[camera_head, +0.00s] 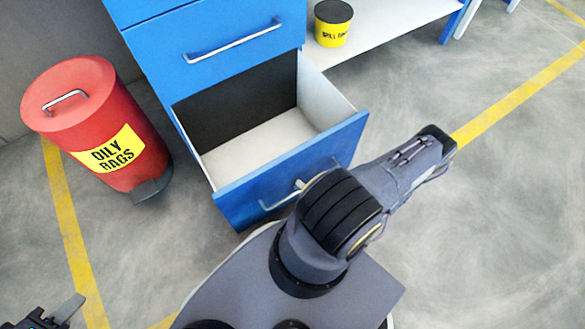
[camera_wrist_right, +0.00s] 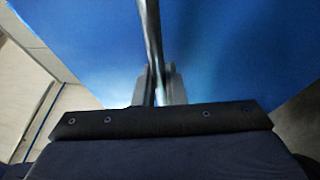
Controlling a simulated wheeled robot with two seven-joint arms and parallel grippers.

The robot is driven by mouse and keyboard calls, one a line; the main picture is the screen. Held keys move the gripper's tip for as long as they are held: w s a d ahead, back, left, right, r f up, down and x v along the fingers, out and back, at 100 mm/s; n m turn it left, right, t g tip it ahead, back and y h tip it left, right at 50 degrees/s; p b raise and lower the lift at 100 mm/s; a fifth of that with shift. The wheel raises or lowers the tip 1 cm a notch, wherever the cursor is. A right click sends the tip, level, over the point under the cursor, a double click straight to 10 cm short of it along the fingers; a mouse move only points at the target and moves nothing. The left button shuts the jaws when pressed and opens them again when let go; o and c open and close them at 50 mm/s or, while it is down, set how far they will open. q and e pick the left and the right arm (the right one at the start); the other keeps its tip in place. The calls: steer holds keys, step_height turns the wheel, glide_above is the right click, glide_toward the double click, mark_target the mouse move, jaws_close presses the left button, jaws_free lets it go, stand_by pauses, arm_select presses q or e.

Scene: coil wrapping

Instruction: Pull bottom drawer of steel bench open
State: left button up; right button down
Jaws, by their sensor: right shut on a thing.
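The bottom drawer (camera_head: 285,168) of the blue steel bench (camera_head: 150,50) stands pulled out, with its pale, empty inside showing. Its front carries a metal handle (camera_head: 283,200), partly hidden behind my right arm. In the right wrist view, my right gripper (camera_wrist_right: 159,85) is shut on the drawer handle (camera_wrist_right: 151,35), which runs up as a bar between the fingers against the blue front. In the head view, the right fingers are mostly hidden by the arm. My left gripper (camera_head: 60,312) shows only in part at the lower left corner, away from the drawer; its opening is not clear.
A red oily-rags bin (camera_head: 85,115) stands on the floor left of the drawer. The closed upper drawer (camera_head: 215,45) is above. A yellow spill bucket (camera_head: 333,25) stands on the white lower shelf (camera_head: 395,18). The floor right of the drawer is clear.

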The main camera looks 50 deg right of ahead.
steer(key=shift+s+a, duration=0.15)
steer(key=shift+s, duration=0.7)
steer(key=c, duration=1.8)
jaws_free()
